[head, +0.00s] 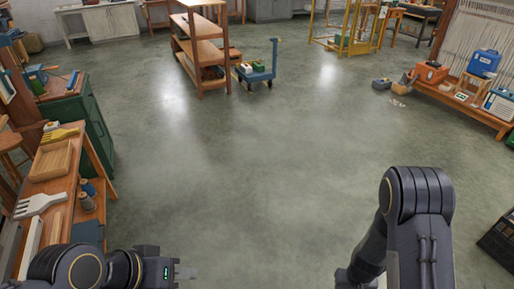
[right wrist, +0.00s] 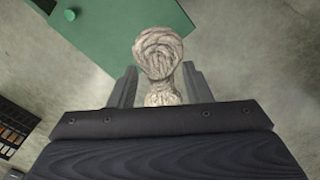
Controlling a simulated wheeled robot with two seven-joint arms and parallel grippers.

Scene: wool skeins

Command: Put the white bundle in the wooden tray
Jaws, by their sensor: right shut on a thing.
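A whitish, grey-streaked wool bundle (right wrist: 158,52) shows in the right wrist view, between the two fingers of my right gripper (right wrist: 160,84). The gripper is shut on it, and the bundle's lower part is partly hidden by the gripper body. The wooden tray (head: 52,161) lies on the wooden bench at the left in the head view. It looks empty. My left gripper (head: 186,271) is low in the head view, right of the bench and away from the tray. Its fingers are too small to tell open from shut. The right gripper is outside the head view.
A white comb-like tool (head: 38,204), a yellow one (head: 59,135) and spools (head: 87,194) lie near the tray. A green cabinet (head: 92,120) stands behind the bench. A green surface (right wrist: 125,28) lies beyond the bundle in the wrist view. The middle floor is clear.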

